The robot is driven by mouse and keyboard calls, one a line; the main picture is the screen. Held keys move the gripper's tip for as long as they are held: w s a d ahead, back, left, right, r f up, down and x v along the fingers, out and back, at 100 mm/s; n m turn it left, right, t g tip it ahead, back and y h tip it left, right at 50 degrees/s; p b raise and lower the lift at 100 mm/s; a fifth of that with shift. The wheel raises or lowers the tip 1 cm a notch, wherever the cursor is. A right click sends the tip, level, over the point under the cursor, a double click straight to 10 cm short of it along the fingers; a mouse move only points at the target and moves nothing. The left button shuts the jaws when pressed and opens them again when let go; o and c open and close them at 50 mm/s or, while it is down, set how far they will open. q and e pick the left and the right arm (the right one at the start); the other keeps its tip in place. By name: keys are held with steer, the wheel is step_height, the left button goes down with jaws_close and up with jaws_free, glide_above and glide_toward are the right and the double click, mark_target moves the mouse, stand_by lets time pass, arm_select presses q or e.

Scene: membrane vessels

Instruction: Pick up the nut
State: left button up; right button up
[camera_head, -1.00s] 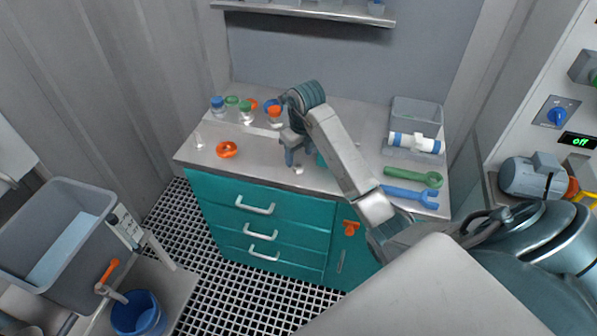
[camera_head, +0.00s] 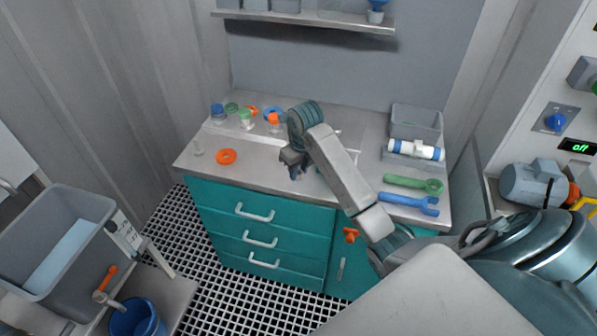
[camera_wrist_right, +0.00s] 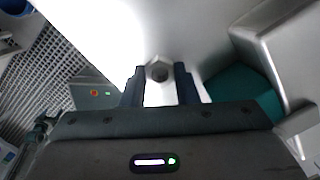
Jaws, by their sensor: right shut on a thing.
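The nut (camera_wrist_right: 158,71) is a small grey hex nut with a dark hole, seen in the right wrist view between the two dark fingers. My right gripper (camera_wrist_right: 160,85) is shut on it. In the head view my right gripper (camera_head: 296,174) points down near the front edge of the steel worktop (camera_head: 262,176); the nut is too small to make out there. My left gripper is not in view.
An orange ring (camera_head: 226,156) lies on the worktop to the left, with several capped jars behind it. A green wrench (camera_head: 412,184) and a blue wrench (camera_head: 408,202) lie at the right, before a grey bin (camera_head: 416,122) and a white cylinder (camera_head: 415,150).

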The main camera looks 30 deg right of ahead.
steer(key=shift+r+b, duration=0.3)
steer(key=shift+r, duration=0.15)
step_height(320, 180, up, 3)
steer(key=shift+f+p, duration=0.1)
steer(key=shift+p, duration=0.5)
steer(key=s, duration=0.1)
steer(key=s+p, duration=0.1)
steer(key=s, duration=0.1)
steer(key=shift+d, duration=0.2)
steer(key=s+d+r+b, duration=0.1)
steer(key=s+b, duration=0.1)
steer(key=s, duration=1.1)
steer(key=shift+d+r, duration=0.15)
steer(key=shift+d, duration=0.2)
steer(key=shift+w, duration=0.15)
